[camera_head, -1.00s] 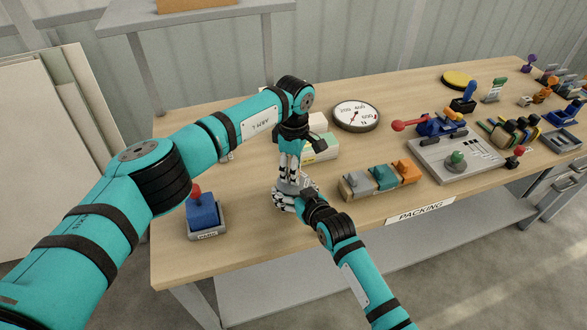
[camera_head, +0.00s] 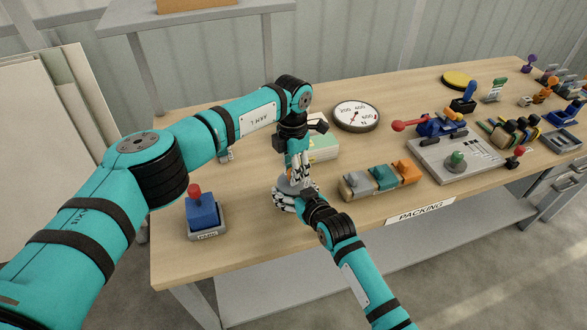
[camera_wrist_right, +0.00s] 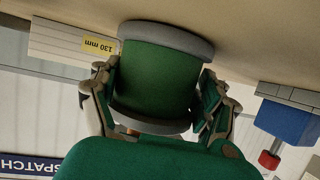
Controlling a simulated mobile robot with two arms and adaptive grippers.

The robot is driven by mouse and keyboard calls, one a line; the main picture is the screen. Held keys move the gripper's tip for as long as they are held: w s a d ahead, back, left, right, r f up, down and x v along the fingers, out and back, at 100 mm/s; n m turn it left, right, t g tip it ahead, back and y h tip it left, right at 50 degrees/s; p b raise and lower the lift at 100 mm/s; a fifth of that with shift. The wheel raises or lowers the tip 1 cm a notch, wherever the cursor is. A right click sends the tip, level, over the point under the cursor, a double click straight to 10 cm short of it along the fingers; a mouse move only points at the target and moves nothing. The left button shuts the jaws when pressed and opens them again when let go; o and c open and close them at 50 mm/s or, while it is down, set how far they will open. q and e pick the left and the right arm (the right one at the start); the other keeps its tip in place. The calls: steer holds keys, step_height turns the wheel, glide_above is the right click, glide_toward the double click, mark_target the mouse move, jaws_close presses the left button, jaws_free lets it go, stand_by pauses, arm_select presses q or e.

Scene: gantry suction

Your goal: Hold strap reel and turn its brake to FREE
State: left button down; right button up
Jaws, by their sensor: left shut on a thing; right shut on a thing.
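The strap reel (camera_wrist_right: 158,72), a green drum between two grey flanges, fills the middle of the right wrist view. In the head view only part of its grey top (camera_head: 287,184) shows among the fingers. My right gripper (camera_head: 291,200) is shut around the reel from the near side, with a finger on each side of the drum in the right wrist view. My left gripper (camera_head: 299,179) comes down from above and is shut at the reel's top. The brake is hidden by the left fingers, and its setting cannot be read.
A blue block with a red knob (camera_head: 202,212) stands to the left. A pale green and white box (camera_head: 323,148) is close behind the reel, near a round dial (camera_head: 356,116). Grey, teal and orange blocks (camera_head: 381,180) stand to the right. The front table edge is close.

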arm_select(q)
steer(key=n, duration=0.4)
steer(key=shift+n, duration=0.3)
arm_select(e)
steer(key=shift+r, duration=0.1)
arm_select(q)
steer(key=n, duration=0.4)
steer(key=shift+r+n, duration=0.1)
steer(key=shift+n, duration=0.3)
arm_select(e)
steer(key=shift+a, duration=0.1)
arm_select(q)
steer(key=shift+w+a, duration=0.1)
steer(key=c, duration=0.9)
jaws_free()
steer(key=shift+c, duration=0.2)
step_height(320, 180, up, 12)
steer(key=shift+a, duration=0.2)
steer(key=shift+w, duration=0.15)
arm_select(e)
steer(key=o, duration=1.7)
steer(key=shift+c, duration=0.2)
